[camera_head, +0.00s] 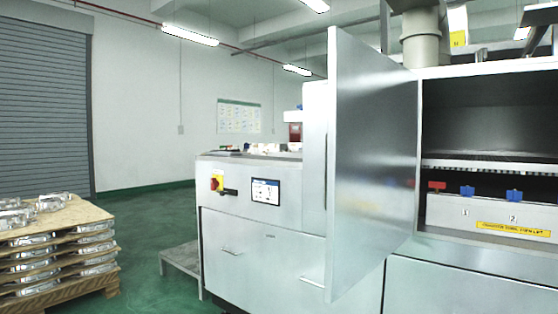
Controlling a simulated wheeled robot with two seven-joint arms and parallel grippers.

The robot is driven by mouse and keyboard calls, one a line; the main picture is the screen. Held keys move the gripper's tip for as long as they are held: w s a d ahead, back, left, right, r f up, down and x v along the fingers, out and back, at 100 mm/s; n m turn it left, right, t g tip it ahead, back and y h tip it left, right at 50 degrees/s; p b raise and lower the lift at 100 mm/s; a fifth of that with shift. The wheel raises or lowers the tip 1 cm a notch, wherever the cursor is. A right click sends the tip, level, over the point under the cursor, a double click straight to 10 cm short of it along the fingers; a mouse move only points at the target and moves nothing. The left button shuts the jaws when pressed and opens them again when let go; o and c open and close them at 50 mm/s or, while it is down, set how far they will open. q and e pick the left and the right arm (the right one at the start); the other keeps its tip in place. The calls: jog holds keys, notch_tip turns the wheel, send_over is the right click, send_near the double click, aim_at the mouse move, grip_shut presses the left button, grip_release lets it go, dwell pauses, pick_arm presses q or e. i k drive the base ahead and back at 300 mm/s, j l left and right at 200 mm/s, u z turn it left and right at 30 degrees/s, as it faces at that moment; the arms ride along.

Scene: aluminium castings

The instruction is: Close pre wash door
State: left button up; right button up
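The pre-wash door (372,165) is a tall flat metal panel in the head view, right of the middle. It stands open, swung out from the left side of a washer cabinet (475,278). The cabinet's opening (490,105) shows at the right, with a dark empty upper space and a rack edge below it. The door's outer face and any handle on it are hidden from this angle. Neither of my grippers shows in this view.
A machine body with a red and yellow switch (216,183) and a small screen (265,191) stands left of the door. A pallet stack of castings (58,250) is at the lower left. Green floor (150,220) lies clear between them, beside a low metal step (181,262).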

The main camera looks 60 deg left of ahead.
aim_at(371, 142)
jog(key=k+j, duration=0.15)
jog(key=j, duration=0.25)
jog(key=k+j+u, duration=0.1)
jog(key=j, duration=0.3)
jog(key=k+j, duration=0.1)
jog(key=j, duration=0.3)
jog(key=k+j+u, duration=0.1)
jog(key=j, duration=0.3)
jog(key=k+j, duration=0.15)
jog(key=j, duration=0.3)
jog(key=u, duration=0.05)
